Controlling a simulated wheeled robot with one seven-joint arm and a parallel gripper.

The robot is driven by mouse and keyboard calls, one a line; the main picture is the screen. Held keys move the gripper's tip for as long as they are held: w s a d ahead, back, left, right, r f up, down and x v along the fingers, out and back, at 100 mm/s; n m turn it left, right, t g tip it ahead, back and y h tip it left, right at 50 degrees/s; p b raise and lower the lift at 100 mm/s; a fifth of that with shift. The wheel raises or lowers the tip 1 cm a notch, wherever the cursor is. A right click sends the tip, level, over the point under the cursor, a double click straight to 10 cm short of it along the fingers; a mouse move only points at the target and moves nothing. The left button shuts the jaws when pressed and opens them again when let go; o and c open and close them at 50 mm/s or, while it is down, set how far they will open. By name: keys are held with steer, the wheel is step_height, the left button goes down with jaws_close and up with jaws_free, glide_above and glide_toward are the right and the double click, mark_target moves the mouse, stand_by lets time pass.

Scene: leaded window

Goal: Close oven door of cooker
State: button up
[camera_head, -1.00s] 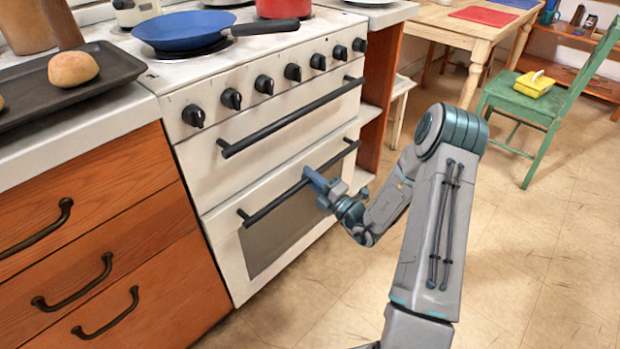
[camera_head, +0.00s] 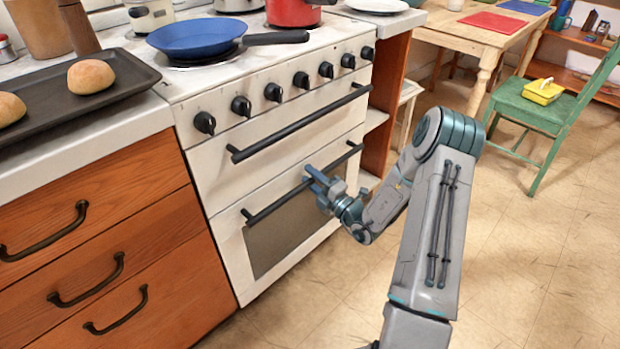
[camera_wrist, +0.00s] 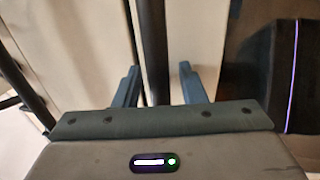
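The white cooker (camera_head: 205,158) has an oven door (camera_head: 233,250) at the bottom with a dark window and a black bar handle (camera_head: 268,211). The door looks flush with the cooker front, with no visible gap. My gripper (camera_head: 316,180) is at the right half of this handle, its blue fingers pointing at the door. In the wrist view my gripper (camera_wrist: 158,88) has its fingers apart, one on each side of the handle bar (camera_wrist: 152,45). Whether a finger touches the bar cannot be told.
An upper panel with its own black handle (camera_head: 300,125) and a row of black knobs sit above. A blue frying pan (camera_head: 198,38) is on the hob. Wooden drawers (camera_head: 95,235) stand left. The tiled floor (camera_head: 530,260) on the right is open; a green chair (camera_head: 550,110) stands beyond.

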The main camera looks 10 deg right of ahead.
steer(key=p+v, duration=0.3)
steer(key=v, duration=1)
steer(key=shift+s, duration=0.25)
steer(key=shift+d+f, duration=0.1)
steer(key=s+a+r+n+g+y+p, duration=0.1)
steer(key=s+a+r+n+g+p, duration=0.4)
steer(key=r+n, duration=0.4)
steer(key=s+a+r+n+g+p, duration=0.45)
steer(key=r+n+g, duration=0.25)
steer(key=r+n, duration=0.25)
steer(key=s+a+r+n+g+y+p, duration=0.1)
steer(key=s+a+r+n+g+p, duration=0.4)
steer(key=r+n+g, duration=0.4)
steer(key=s+d+r+n+t+h+p, duration=0.2)
steer(key=r+n+h+p, duration=0.4)
steer(key=r+n, duration=0.4)
steer(key=s+d+r+n+t+h+p, duration=0.3)
steer(key=r+n+h+p, duration=0.3)
steer(key=r+n, duration=0.4)
steer(key=shift+s+r+t+h+p, duration=0.3)
steer(key=shift+s+r+t+p, duration=0.1)
steer(key=shift+r+t+p, duration=0.25)
steer(key=shift+f, duration=0.1)
